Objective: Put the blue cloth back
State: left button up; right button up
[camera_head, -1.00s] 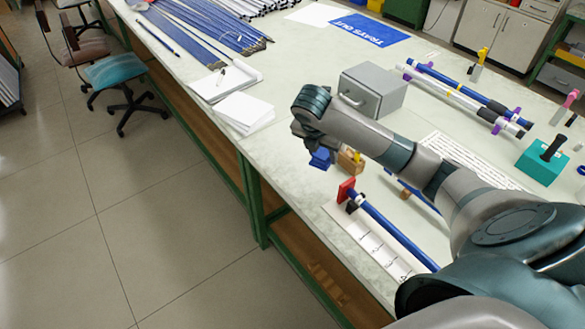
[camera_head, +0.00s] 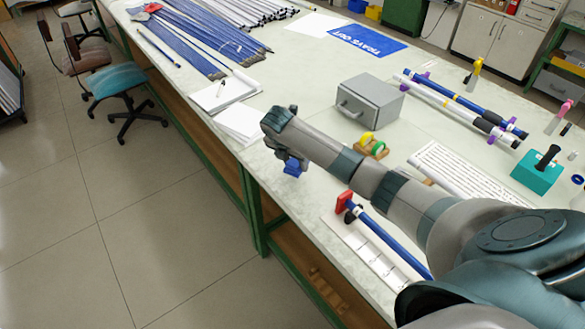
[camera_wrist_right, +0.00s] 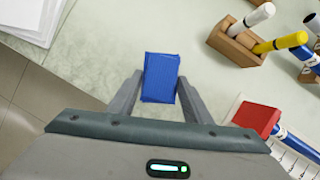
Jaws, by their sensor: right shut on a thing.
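The blue cloth (camera_wrist_right: 161,78) shows as a folded blue block between the two fingers of my right gripper (camera_wrist_right: 160,88) in the right wrist view. The fingers are shut on it. In the head view the cloth (camera_head: 292,167) shows below my right gripper (camera_head: 290,162), close to the front edge of the table. Whether it touches the tabletop is hard to tell. My left gripper is not in view.
The white papers (camera_head: 238,122) lie left of the gripper on the table (camera_head: 305,110). A grey metal box (camera_head: 369,101) stands behind. A wooden marker holder (camera_wrist_right: 236,42) and a red-ended blue rod (camera_head: 390,240) on a white ruled board lie to the right.

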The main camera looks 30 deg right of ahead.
aim_at(292, 178)
jog(key=shift+w+a+f, duration=0.1)
jog(key=shift+w+f, duration=0.25)
jog(key=shift+w, duration=0.2)
jog(key=shift+s+f+p, duration=0.1)
jog(key=shift+f+p, duration=0.65)
jog(key=shift+f, duration=1.25)
jog(key=shift+f, duration=0.15)
jog(key=o, duration=1)
jog(key=shift+r, duration=0.2)
